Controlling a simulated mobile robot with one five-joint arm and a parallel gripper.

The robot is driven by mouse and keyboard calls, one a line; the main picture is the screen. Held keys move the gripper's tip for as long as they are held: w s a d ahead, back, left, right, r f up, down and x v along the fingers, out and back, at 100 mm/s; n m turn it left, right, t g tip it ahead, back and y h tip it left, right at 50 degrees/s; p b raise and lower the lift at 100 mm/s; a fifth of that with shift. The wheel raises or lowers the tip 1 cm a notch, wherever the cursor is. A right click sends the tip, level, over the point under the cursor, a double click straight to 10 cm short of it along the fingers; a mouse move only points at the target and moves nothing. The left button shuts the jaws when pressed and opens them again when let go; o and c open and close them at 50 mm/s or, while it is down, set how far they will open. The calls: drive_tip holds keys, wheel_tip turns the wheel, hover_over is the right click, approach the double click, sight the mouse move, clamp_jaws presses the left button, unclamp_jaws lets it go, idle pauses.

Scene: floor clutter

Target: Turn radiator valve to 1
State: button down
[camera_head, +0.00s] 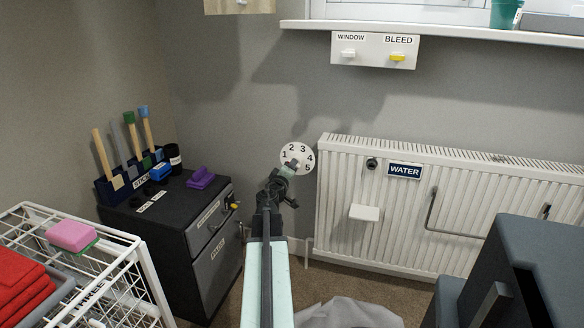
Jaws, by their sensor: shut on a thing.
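The radiator valve's round white dial (300,150) is on the wall just left of the radiator, with the numbers 1 to 5 around it. My gripper (287,170) is at the lower part of the dial and shut on the valve knob. The gripper hides most of the knob, and I cannot tell which number it points to. My arm reaches up to it from the bottom middle. The white ribbed radiator (400,225) stands to the right with a blue WATER label (404,171).
A dark cabinet (170,225) holding upright tools and a purple item (201,178) stands left of my arm. A white wire rack (130,262) is at lower left. Dark furniture (545,265) fills the lower right. A WINDOW and BLEED switch panel (374,64) hangs below the sill.

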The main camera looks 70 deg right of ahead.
drive_tip(key=shift+s+n, duration=0.1)
drive_tip(key=shift+n, duration=1)
drive_tip(key=c, duration=1.5)
unclamp_jaws()
drive_tip(key=shift+a, duration=0.1)
drive_tip(key=a, duration=0.7)
drive_tip(key=shift+s+a+f, duration=0.1)
drive_tip(key=shift+s+a, duration=0.05)
drive_tip(key=shift+a, duration=0.1)
